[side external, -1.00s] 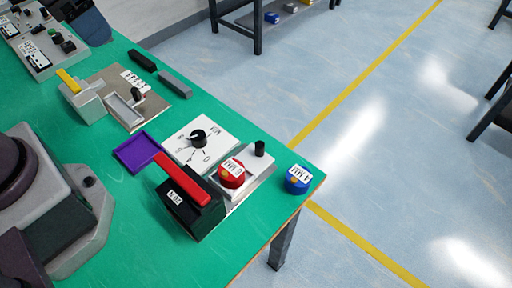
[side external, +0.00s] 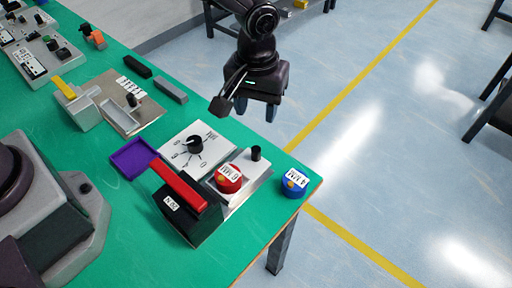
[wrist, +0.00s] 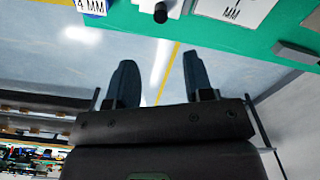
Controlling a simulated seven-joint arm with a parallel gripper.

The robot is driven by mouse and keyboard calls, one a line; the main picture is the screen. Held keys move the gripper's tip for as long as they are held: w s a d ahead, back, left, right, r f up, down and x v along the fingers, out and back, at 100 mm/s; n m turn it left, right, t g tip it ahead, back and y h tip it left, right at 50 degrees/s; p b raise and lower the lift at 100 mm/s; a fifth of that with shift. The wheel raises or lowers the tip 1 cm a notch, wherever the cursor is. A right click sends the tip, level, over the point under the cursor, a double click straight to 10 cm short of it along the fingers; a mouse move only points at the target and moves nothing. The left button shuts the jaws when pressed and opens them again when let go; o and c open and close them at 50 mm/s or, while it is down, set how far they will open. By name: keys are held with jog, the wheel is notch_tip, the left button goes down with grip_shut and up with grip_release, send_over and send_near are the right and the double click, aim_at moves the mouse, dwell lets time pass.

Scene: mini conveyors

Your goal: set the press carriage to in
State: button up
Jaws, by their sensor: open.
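The press is a black block (side external: 184,216) with a red lever (side external: 179,185) lying across its top. Its carriage appears to be the light metal plate (side external: 254,183) on the press's right, with an upright black knob (side external: 256,153). A red disc marked 6 MM (side external: 228,178) sits on the plate, close beside the press. The knob (wrist: 160,12) also shows at the top of the wrist view. My gripper (side external: 256,110) is open and empty, past the table edge in the picture, above and apart from the knob. Its two fingers (wrist: 160,85) show spread in the wrist view.
A blue 4 MM disc (side external: 294,181) stands at the table's right corner. A white dial panel (side external: 198,147) adjoins the plate, and a purple tray (side external: 134,158) lies left of it. Dark bars (side external: 171,90) lie near the far edge. Open floor lies beyond the table.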

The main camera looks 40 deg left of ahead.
aim_at(256, 149)
notch_tip(256, 149, down, 13)
jog(key=shift+r, duration=0.1)
dwell(0.3)
jog(key=shift+s, duration=0.1)
grip_shut()
